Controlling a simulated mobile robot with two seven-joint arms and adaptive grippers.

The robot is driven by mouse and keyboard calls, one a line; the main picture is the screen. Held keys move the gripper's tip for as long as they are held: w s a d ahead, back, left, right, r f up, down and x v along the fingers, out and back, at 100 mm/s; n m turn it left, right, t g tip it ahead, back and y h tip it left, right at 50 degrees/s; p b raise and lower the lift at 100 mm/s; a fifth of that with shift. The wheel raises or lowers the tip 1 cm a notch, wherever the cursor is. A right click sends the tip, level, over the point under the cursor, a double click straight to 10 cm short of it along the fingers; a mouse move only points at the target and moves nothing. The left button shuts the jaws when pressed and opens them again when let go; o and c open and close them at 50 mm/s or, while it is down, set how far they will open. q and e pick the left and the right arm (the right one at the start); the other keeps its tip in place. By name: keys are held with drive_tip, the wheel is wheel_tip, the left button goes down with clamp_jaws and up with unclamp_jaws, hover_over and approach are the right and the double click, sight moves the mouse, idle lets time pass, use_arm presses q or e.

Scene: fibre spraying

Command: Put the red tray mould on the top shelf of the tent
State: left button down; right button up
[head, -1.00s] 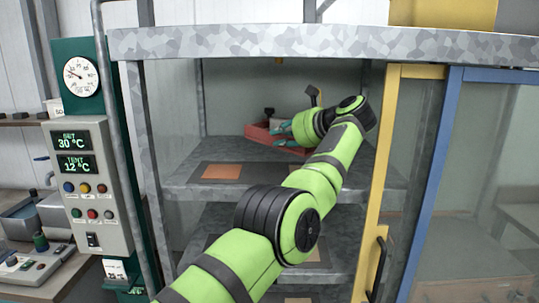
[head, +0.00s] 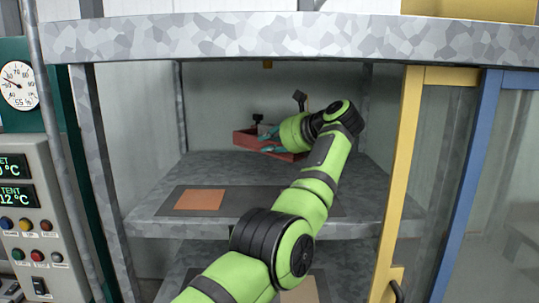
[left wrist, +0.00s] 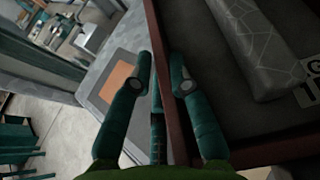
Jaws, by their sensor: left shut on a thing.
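The red tray mould (head: 245,139) is inside the tent, just above or on the top shelf (head: 165,212) toward its back; I cannot tell whether it touches the shelf. My left gripper (head: 272,141) reaches in from the front and is shut on the tray's wall. In the left wrist view the fingers (left wrist: 160,90) stand on either side of the red wall (left wrist: 168,80), with a grey block-like shape inside the tray. My arm hides the tray's right part. My right gripper is not in view.
An orange square (head: 200,199) lies on a dark mat on the top shelf's front left. The tent's front beam (head: 250,38) runs above the arm. A yellow frame post (head: 400,170) stands close at right. A control box (head: 35,215) is at left.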

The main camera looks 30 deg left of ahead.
use_arm(q)
drive_tip(key=s+b, duration=0.1)
hover_over(238, 208)
wheel_tip(238, 208, down, 6)
drive_tip(key=shift+w+a+r, duration=0.1)
drive_tip(key=shift+a, duration=0.05)
drive_tip(key=shift+f+p, duration=1.05)
drive_tip(key=shift+f, duration=1.05)
drive_tip(key=c, duration=1.4)
unclamp_jaws()
drive_tip(key=shift+f, duration=0.25)
drive_tip(key=shift+c, duration=0.2)
drive_tip(key=shift+r, duration=0.1)
drive_tip(key=shift+d, duration=0.2)
